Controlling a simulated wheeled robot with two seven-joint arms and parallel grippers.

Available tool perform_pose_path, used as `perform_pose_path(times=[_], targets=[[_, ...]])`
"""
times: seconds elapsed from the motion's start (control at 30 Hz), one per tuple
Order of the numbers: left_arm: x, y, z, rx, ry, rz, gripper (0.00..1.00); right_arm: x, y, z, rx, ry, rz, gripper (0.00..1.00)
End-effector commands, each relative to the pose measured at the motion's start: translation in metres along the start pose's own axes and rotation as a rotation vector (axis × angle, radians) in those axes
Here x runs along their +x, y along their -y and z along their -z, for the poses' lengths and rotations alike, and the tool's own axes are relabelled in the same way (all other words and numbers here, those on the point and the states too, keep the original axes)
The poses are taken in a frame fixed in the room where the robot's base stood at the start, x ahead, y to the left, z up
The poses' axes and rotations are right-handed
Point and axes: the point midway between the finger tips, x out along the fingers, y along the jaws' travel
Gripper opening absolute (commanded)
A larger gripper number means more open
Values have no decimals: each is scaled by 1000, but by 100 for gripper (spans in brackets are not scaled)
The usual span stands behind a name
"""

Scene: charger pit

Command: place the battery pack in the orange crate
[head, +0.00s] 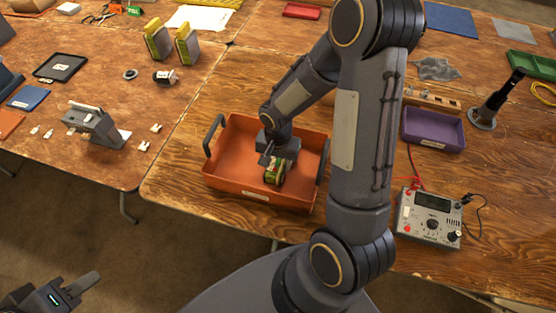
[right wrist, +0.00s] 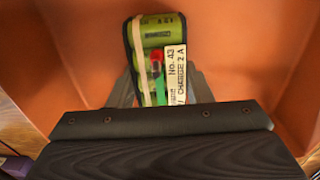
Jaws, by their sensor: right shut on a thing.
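The orange crate (head: 228,182) stands on the wooden table in the middle of the head view, with a dark handle at each end. The battery pack (head: 274,174) is green with a dark edge and is inside the crate's outline. In the right wrist view the battery pack (right wrist: 153,55) shows cream bands, a white label, and red and green parts, with the orange crate (right wrist: 70,50) around it. My right gripper (head: 271,160) reaches down into the crate and is shut on the pack. Contact with the crate floor cannot be told. My left gripper (head: 75,290) is at the lower left, away from the tables; its jaw gap is unclear.
A purple tray (head: 433,130) and a grey meter (head: 430,218) with leads stand to the right of the crate. A grey device (head: 95,124) and two yellow-and-dark packs (head: 171,42) are on the left table. A floor gap lies in front of the tables.

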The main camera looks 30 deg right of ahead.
Motion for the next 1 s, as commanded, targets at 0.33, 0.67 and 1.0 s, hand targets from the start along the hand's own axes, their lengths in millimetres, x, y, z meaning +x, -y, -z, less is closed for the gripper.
perform_pose_path(times=[0.33, 0.67, 1.0], targets=[[4, 2, -2, 0, 0, 0, 36, 4, 0, 0, 1, 0, 0, 47], [3, 1, -2, 0, 0, 0, 36, 2, 0, 0, 1, 0, 0, 67], [-2, -1, 1, 0, 0, 0, 36, -24, 1, 1, 2, -5, 4, 67]])
